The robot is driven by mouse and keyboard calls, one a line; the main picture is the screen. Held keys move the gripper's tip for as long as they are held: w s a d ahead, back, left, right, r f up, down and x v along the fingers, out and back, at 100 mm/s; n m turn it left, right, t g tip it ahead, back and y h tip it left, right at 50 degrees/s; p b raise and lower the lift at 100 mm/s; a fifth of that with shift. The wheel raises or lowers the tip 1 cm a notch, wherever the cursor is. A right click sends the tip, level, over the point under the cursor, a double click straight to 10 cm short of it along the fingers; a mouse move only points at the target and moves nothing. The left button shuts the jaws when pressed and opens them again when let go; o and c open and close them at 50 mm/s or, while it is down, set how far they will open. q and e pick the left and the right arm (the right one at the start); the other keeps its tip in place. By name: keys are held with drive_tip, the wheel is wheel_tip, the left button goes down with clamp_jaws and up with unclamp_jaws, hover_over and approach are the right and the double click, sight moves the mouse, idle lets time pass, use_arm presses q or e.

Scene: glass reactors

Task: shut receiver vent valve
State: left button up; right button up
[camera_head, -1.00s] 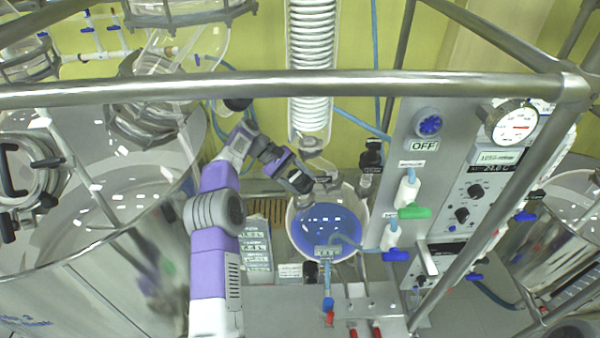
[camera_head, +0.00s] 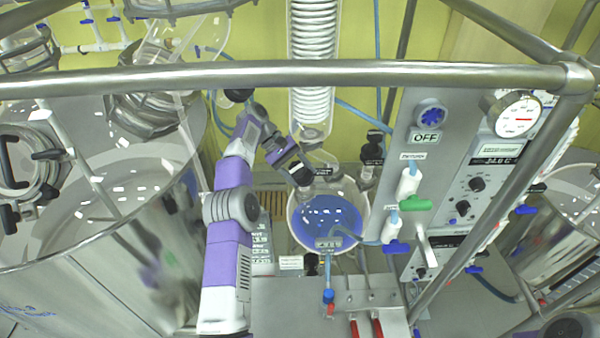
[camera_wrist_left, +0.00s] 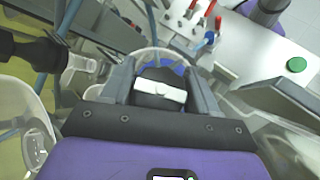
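The receiver (camera_head: 325,215) is a round clear flask with blue liquid, below the coiled glass condenser (camera_head: 314,75). My left gripper (camera_head: 303,178) is at the upper left of the flask, near its neck. In the left wrist view its two grey fingers (camera_wrist_left: 156,95) are apart, on either side of a black piece with a pale bar (camera_wrist_left: 160,92). I cannot tell whether this piece is the vent valve, or whether the fingers touch it. The gripper hides part of the flask neck in the head view. My right gripper is not in view.
A control panel with a green-handled valve (camera_head: 416,204) and a blue-handled valve (camera_head: 396,246) stands right of the flask. A steel frame bar (camera_head: 300,75) crosses in front. A large shiny vessel (camera_head: 100,220) is at left. Red-handled levers (camera_head: 378,327) are below.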

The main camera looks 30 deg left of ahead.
use_arm(q)
drive_tip(key=shift+o, duration=1.4)
drive_tip(key=shift+r+n, duration=0.1)
drive_tip(key=shift+n, duration=0.2)
